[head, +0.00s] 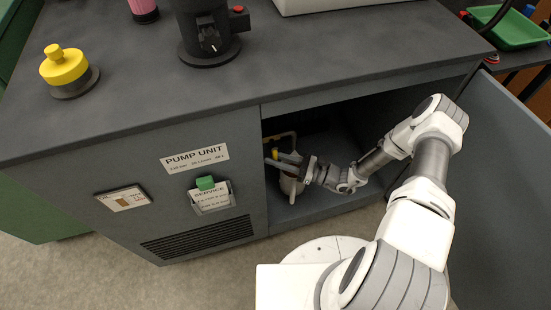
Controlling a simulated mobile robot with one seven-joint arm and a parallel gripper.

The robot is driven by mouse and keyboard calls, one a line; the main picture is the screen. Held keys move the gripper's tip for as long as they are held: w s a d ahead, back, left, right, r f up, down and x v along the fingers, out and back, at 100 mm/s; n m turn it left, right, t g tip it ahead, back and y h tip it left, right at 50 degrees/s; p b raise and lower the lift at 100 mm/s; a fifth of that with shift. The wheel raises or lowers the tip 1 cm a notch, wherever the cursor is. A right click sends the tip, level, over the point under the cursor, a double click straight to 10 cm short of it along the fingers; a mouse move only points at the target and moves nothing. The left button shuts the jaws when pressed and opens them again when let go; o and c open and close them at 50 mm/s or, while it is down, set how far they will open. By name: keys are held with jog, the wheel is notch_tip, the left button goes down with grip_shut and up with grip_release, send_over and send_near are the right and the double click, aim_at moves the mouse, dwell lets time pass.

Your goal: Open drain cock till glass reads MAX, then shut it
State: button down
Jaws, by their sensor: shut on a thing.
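My gripper (275,159) reaches through the open front of the pump unit cabinet. It is shut on a small yellow handle (275,153), which looks like the drain cock's lever; the fingers hide part of it. The cock's body and how far it is turned cannot be made out.
A "PUMP UNIT" plate (194,157) and a service card holder with a green top (209,195) are on the front. The cabinet door (497,190) stands open at right, near my arm. A yellow cap (64,65) and dark pump (208,35) stand on top.

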jog(key=c, duration=0.8)
grip_release()
jog(key=shift+d, duration=0.1)
jog(key=p+v, duration=0.2)
jog(key=v, duration=1.5)
jog(key=shift+d, duration=0.15)
